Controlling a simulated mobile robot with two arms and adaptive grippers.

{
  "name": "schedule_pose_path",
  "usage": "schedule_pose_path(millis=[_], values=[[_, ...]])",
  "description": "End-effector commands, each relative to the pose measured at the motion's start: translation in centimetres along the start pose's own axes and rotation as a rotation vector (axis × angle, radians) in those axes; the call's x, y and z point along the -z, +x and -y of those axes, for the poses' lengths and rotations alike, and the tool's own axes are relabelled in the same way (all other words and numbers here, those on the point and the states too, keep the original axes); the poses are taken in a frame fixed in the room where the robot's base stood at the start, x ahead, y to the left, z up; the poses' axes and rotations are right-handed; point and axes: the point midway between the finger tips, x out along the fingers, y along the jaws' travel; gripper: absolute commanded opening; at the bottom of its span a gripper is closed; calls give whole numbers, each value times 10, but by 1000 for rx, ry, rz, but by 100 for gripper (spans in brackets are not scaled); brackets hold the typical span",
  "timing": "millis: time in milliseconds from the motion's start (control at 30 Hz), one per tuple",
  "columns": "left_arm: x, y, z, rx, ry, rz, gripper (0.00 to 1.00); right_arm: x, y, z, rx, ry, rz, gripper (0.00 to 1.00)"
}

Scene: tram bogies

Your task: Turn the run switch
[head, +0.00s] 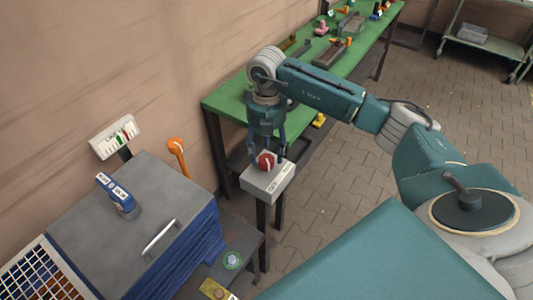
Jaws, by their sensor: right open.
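The run switch (265,161) is a round red knob on top of a light grey box (267,186) with a small label on its front. The box stands on a dark post in front of the green bench. My right gripper (266,150) points down over the box, its fingers apart on either side of the red knob. Whether the fingers touch the knob cannot be told. My left gripper is not in the picture.
A green bench (222,100) with several parts stands behind the box. At the left are a grey-topped blue cabinet (160,195) with a handle, a blue device (118,196), a gauge panel (115,137) and an orange lever (177,150). Paved floor (345,165) is free at right.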

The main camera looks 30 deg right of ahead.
Motion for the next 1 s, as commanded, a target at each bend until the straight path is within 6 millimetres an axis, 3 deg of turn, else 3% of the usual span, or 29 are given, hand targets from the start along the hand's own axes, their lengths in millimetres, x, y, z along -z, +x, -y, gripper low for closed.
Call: schedule_pose_path(millis=[200, 433, 600, 1000], values=[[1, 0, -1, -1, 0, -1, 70, -1, -49, -1, -6, 0, 3, 55], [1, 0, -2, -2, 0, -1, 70, -1, -88, -1, -5, 1, 2, 55], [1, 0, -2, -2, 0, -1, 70, -1, -100, 0, -4, 1, 2, 55], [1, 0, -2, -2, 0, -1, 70, -1, -101, 0, -3, 1, 1, 55]])
